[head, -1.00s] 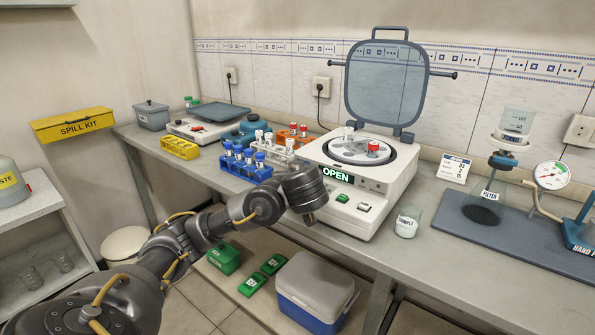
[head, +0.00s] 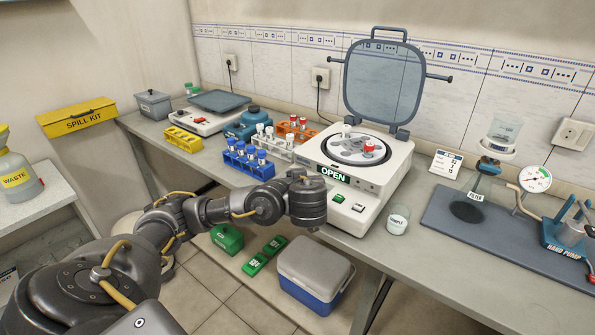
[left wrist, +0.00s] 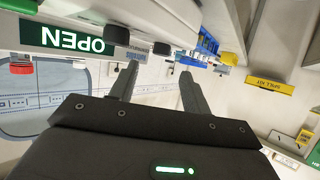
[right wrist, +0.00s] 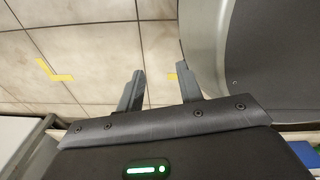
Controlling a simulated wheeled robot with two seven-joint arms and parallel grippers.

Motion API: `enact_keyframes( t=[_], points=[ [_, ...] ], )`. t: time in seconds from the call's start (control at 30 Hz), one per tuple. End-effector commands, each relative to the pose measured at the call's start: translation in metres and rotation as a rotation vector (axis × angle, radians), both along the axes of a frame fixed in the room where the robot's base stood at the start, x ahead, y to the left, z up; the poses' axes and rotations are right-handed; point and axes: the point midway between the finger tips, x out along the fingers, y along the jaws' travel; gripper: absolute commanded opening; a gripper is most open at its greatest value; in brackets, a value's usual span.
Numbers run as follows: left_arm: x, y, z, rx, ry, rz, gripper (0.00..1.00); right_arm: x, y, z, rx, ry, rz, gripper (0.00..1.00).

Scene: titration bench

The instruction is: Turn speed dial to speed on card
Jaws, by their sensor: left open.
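The white centrifuge (head: 352,222) stands on the bench with its lid up and a green OPEN display (head: 335,174). In the left wrist view the display (left wrist: 65,39) is upside down. A dark grey knob-like part (left wrist: 116,35) beside it looks like the speed dial; its setting cannot be read. In the head view the dial is hidden behind my left gripper (head: 310,205), which is at the front left of the centrifuge. The left gripper's fingers (left wrist: 157,88) are apart and empty, near the knob. The card (head: 447,163) stands right of the centrifuge; its print is too small. My right gripper (right wrist: 160,85) is open and empty over the floor.
A blue rack of tubes (head: 247,166) and a white rack (head: 275,149) stand left of the centrifuge. The filter stand mat (head: 500,235) lies farther right.

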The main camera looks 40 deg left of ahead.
Motion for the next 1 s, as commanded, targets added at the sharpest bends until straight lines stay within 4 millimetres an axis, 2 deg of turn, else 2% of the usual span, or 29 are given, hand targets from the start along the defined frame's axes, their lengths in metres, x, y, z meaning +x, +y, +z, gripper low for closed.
enact_keyframes(
  t=[0.03,0.2,0.5,0.7,1.0],
  points=[
    [-0.003,-0.002,0.012,0.003,0.004,-0.001,0.48,-0.003,0.007,0.020,0.010,0.003,-0.002,0.36],
    [-0.012,-0.009,0.016,0.001,0.004,-0.002,0.48,-0.009,0.029,0.049,0.039,0.011,-0.007,0.36],
    [-0.021,-0.022,0.019,0.000,0.003,-0.001,0.48,-0.008,0.026,0.096,0.035,0.009,-0.007,0.36],
    [-0.026,-0.026,0.018,0.001,0.002,-0.001,0.48,-0.008,0.026,0.110,0.035,0.009,-0.007,0.36],
    [-0.028,-0.027,0.015,0.000,0.000,-0.001,0.48,-0.008,0.026,0.112,0.035,0.009,-0.007,0.36]
  ],
)
